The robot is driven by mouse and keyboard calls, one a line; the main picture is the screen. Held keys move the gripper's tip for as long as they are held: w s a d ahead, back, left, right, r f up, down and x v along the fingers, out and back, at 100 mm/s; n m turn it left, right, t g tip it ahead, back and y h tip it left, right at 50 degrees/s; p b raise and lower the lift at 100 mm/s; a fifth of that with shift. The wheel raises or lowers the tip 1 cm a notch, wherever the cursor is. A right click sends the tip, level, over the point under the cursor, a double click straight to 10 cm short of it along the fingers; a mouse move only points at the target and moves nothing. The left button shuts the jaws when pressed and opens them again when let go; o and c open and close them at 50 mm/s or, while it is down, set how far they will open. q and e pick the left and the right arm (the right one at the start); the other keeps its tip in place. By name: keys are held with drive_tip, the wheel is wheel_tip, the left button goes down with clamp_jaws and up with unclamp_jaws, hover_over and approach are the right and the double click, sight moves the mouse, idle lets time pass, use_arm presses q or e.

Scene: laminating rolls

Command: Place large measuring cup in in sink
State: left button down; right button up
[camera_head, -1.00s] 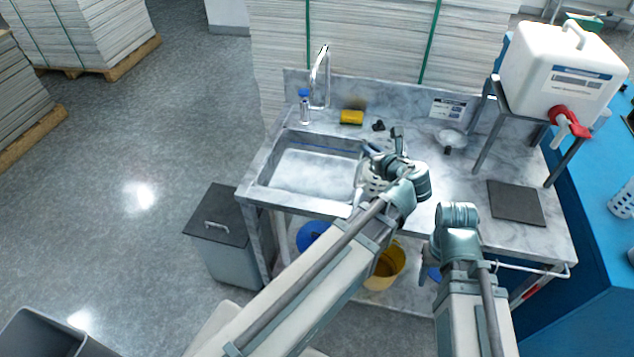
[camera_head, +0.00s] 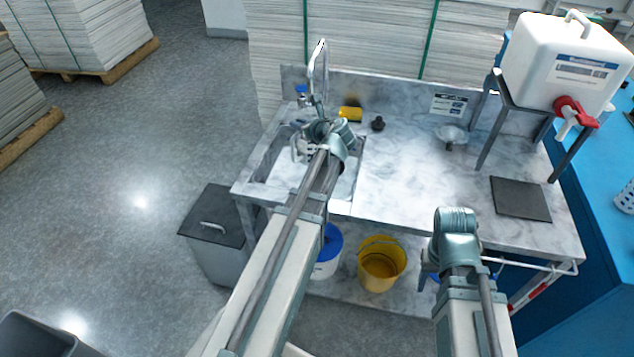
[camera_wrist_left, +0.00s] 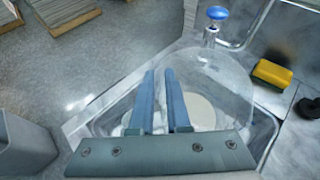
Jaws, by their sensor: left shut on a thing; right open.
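The large measuring cup (camera_wrist_left: 222,88) is clear and see-through in the left wrist view. My left gripper (camera_wrist_left: 159,76) is shut on it. In the head view this gripper (camera_head: 307,143) is above the sink (camera_head: 270,172), and the cup is mostly hidden by the gripper and arm. The sink also shows below the cup in the left wrist view (camera_wrist_left: 98,112). I cannot tell whether the cup touches the sink floor. My right gripper (camera_head: 428,264) is open and empty at the counter's front edge, partly hidden by its own wrist.
A yellow sponge (camera_head: 350,114) and a small black object (camera_head: 378,123) lie behind right. The counter (camera_head: 410,180) right of the sink is mostly clear. A yellow bucket (camera_head: 380,268) is below.

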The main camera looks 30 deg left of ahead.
sight(298, 140)
use_arm(q)
drive_tip(key=shift+a, duration=0.25)
wheel_tip(298, 140, down, 6)
drive_tip(key=b, duration=0.6)
drive_tip(key=shift+f, duration=0.2)
wheel_tip(298, 140, down, 4)
drive_tip(key=b, duration=0.4)
drive_tip(key=shift+r, duration=0.2)
drive_tip(key=shift+f, duration=0.15)
drive_tip(key=c, duration=0.9)
unclamp_jaws()
